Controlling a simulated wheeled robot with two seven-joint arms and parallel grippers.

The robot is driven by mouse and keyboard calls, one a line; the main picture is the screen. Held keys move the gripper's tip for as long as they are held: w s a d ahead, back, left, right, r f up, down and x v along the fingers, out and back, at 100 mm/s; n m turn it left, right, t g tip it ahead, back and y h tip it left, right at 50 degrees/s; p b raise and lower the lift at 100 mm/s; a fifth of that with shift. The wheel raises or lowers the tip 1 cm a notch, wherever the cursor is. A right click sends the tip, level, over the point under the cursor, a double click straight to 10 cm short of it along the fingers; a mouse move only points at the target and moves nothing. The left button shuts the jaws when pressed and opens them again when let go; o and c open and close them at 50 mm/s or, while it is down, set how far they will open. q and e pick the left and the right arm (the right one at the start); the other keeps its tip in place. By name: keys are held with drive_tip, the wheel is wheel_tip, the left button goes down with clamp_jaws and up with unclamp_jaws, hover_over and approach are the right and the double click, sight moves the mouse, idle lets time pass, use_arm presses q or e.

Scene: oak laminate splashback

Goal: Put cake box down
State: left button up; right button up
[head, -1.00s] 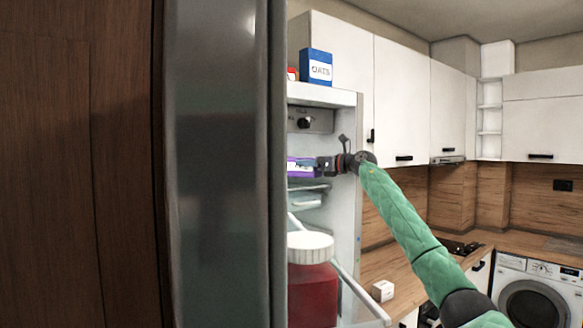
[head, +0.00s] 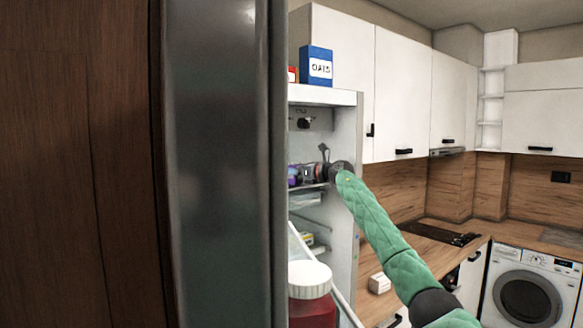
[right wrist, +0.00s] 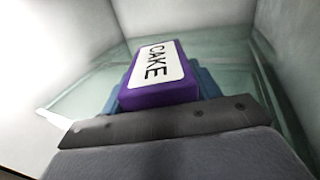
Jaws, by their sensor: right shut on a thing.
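The cake box (right wrist: 158,78) is purple with a white label reading CAKE. In the right wrist view it lies between the blue finger pads of my right gripper (right wrist: 163,82), inside the fridge over a glass shelf (right wrist: 85,82). I cannot tell whether its underside touches the shelf. In the head view my right gripper (head: 312,174) reaches into the open fridge, shut on the cake box, of which only a small purple part (head: 292,176) shows beside the door edge. My left gripper is not in view.
The fridge door (head: 222,160) fills the left-centre of the head view and hides much of the interior. A red jar with a white lid (head: 311,292) stands in front, low down. A blue oats box (head: 317,66) stands on top of the fridge. The fridge side wall (head: 345,150) is close to my right arm.

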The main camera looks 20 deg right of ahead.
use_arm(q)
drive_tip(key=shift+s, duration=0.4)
use_arm(e)
drive_tip(key=shift+s+f, duration=0.1)
drive_tip(key=shift+f, duration=0.05)
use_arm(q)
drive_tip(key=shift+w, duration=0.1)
use_arm(e)
drive_tip(key=shift+f, duration=0.1)
drive_tip(key=o, duration=1.3)
drive_tip(key=shift+c, duration=0.2)
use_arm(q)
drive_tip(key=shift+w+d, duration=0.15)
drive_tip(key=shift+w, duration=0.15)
use_arm(e)
drive_tip(key=shift+s+d+b, duration=0.25)
drive_tip(key=shift+d+b, duration=0.1)
drive_tip(key=shift+d, duration=0.05)
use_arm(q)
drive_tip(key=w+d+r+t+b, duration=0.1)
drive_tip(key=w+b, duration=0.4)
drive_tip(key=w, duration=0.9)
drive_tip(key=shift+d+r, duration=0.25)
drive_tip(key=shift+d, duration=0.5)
use_arm(e)
drive_tip(key=v, duration=1.1)
